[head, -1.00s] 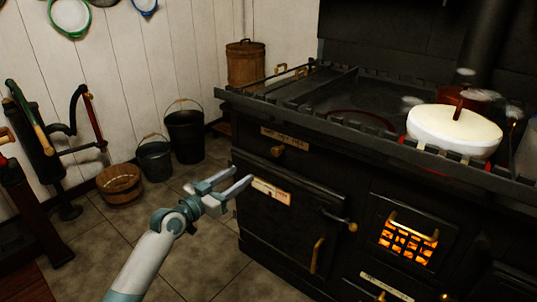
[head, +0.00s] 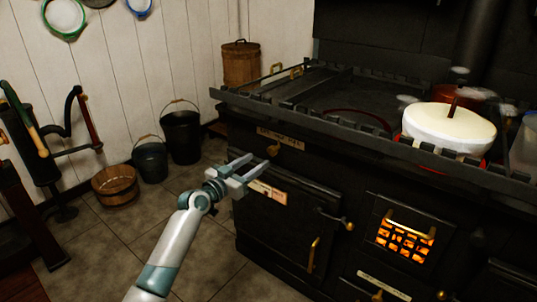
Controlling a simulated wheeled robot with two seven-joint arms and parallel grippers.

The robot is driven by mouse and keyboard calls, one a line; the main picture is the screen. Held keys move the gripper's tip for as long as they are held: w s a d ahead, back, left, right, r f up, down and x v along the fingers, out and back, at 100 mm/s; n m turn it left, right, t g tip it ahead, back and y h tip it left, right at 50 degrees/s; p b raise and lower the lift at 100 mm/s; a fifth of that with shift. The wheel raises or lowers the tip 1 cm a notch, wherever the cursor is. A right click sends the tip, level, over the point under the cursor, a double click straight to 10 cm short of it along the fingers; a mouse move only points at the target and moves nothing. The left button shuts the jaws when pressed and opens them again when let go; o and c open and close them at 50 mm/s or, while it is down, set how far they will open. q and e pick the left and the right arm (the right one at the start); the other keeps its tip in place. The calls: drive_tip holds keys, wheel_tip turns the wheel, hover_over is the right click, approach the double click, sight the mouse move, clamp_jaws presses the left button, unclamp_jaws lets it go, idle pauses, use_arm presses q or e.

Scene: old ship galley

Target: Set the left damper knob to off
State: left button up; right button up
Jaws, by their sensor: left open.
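The black stove (head: 300,230) fills the right side of the head view. A small brass knob (head: 273,149) sits on its upper left front, just under a label plate (head: 280,138); it looks like the left damper knob. The plate's lettering and the knob's setting are too small to read. My left gripper (head: 260,161) is open and empty, its fingers pointing towards the stove front. Its tips appear just below and left of the knob; whether they touch it I cannot tell. My right gripper is not in view.
A glowing firebox window (head: 405,237) is to the right. A white lidded pot (head: 449,128) stands on the stovetop. Buckets (head: 181,137) stand by the wall; the floor before the stove is clear.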

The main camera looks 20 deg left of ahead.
sight(271, 152)
use_arm(q)
drive_tip(key=x, duration=0.8)
drive_tip(key=shift+b, duration=0.4)
clamp_jaws()
